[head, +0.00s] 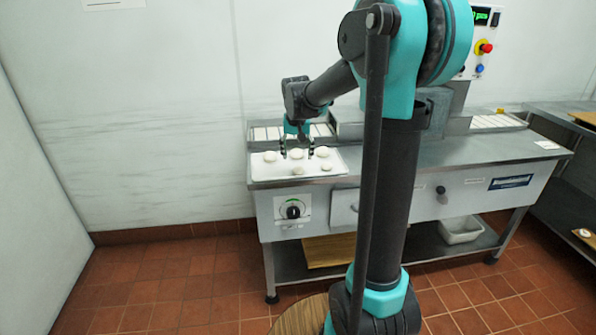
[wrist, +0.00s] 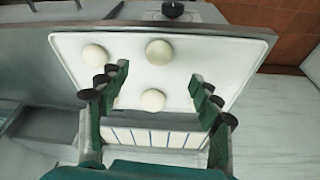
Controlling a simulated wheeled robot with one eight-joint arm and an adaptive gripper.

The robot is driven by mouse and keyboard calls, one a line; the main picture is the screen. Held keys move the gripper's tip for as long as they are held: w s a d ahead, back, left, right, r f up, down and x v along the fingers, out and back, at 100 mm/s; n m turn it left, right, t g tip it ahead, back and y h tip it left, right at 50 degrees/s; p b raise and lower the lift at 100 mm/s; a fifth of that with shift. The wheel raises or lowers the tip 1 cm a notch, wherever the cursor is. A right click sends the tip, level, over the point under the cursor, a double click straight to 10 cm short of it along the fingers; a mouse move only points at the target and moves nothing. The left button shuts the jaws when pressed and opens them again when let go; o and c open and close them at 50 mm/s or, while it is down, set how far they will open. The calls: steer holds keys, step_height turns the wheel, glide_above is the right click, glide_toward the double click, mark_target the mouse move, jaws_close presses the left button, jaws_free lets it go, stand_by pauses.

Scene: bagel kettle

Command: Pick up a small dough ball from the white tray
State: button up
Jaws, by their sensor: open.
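The white tray (head: 262,171) lies at the left end of the steel counter in the head view, with several small pale dough balls on it. In the wrist view the tray (wrist: 222,53) shows three round dough balls: one at upper left (wrist: 95,54), one at upper middle (wrist: 159,52), and one lower (wrist: 153,100). My gripper (head: 297,155) is over the tray in the head view, fingers pointing down. In the wrist view my gripper (wrist: 160,82) is open, and the lower dough ball appears between its two fingers. I see no contact with it.
The steel counter (head: 430,153) extends right of the tray. A slatted white surface (wrist: 155,137) lies beside the tray's near edge in the wrist view. A machine housing with a control panel (head: 483,45) stands behind. A plain wall (head: 150,110) is at the left.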

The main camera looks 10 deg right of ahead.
mark_target(298, 166)
steer(key=shift+s+x, duration=0.15)
steer(key=shift+x, duration=1.45)
steer(key=shift+s+x, duration=0.1)
steer(key=shift+x, duration=1.45)
steer(key=shift+d, duration=0.1)
steer(key=c, duration=1.2)
steer(key=shift+c, duration=0.2)
